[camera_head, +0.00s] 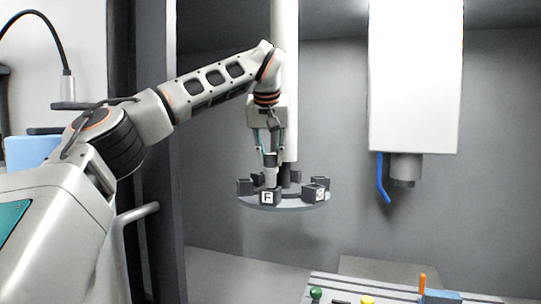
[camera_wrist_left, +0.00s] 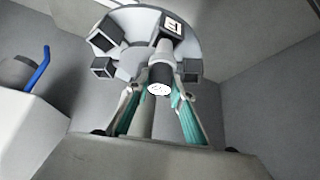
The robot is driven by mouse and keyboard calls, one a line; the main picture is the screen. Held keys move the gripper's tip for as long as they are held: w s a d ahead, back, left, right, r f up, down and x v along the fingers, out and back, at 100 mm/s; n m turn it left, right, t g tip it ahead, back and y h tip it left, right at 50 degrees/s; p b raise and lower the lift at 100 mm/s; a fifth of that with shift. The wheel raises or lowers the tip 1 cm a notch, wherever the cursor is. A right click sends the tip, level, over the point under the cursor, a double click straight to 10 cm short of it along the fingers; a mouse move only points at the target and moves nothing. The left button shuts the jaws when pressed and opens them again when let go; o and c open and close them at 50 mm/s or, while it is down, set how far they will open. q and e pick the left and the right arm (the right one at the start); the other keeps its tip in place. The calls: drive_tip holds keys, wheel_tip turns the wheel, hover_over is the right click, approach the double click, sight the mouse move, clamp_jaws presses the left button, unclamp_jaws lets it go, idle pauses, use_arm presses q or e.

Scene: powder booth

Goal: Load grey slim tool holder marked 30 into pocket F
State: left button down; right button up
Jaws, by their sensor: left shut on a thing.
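My left gripper (camera_head: 270,150) points down and is shut on a slim grey tool holder (camera_head: 271,176). The holder is upright, with a dark collar between the fingers. In the left wrist view the holder (camera_wrist_left: 161,62) shows a white end face whose marking is too small to read. Its lower end is at the top of the block marked F, pocket F (camera_head: 269,197); I cannot tell how deep it sits in it. Pocket F (camera_wrist_left: 172,26) also shows in the wrist view. The round carousel plate (camera_head: 290,204) carries several dark pocket blocks. My right gripper is out of view.
Another marked pocket block (camera_head: 315,192) stands right of F. A pale column rises behind the gripper. A white spindle housing (camera_head: 415,80) with a blue hose (camera_head: 382,180) hangs at right. A bench (camera_head: 375,289) with coloured items is at lower right. Space between carousel and housing is clear.

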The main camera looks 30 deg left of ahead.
use_arm(q)
drive_tip(key=shift+f+b, duration=0.4)
drive_tip(key=shift+f, duration=0.65)
drive_tip(key=shift+f, duration=0.1)
drive_tip(key=shift+f, duration=0.65)
drive_tip(key=c, duration=1.7)
unclamp_jaws()
drive_tip(key=v, duration=1.2)
